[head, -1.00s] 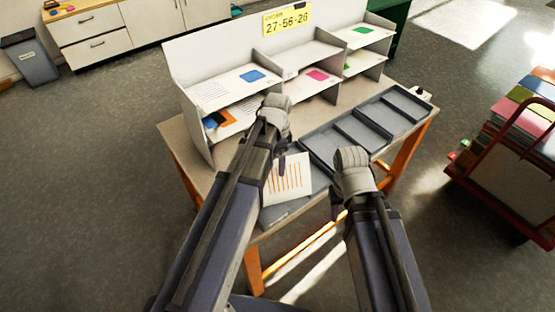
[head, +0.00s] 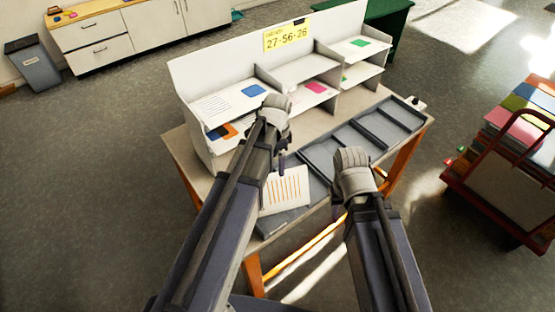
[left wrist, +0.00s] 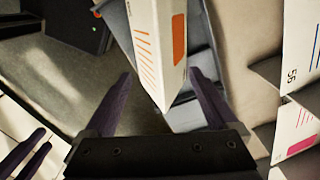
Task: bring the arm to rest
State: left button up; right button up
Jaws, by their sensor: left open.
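My left gripper (head: 282,158) hangs over the front left of the table (head: 180,150), its jaws apart. The left wrist view shows both fingers (left wrist: 165,100) spread.
A white shelf unit (head: 215,75) with a yellow sign (head: 287,38) stands along the table's back, holding several papers. A red cart (head: 500,195) with coloured stacks stands at the right. A grey bin (head: 35,62) and cabinets (head: 95,42) are at the back left. Floor at left is clear.

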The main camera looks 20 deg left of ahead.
pick_arm(q)
jog(key=s+d+f+n+y+b, duration=0.1)
jog(key=s+d+n, duration=0.6)
jog(key=s+d, duration=0.3)
jog(key=s, duration=0.4)
jog(key=shift+s+d+n, duration=0.2)
jog(key=shift+d+n, duration=0.05)
jog(key=shift+n, duration=0.15)
jog(key=shift+c, duration=0.3)
dwell(0.7)
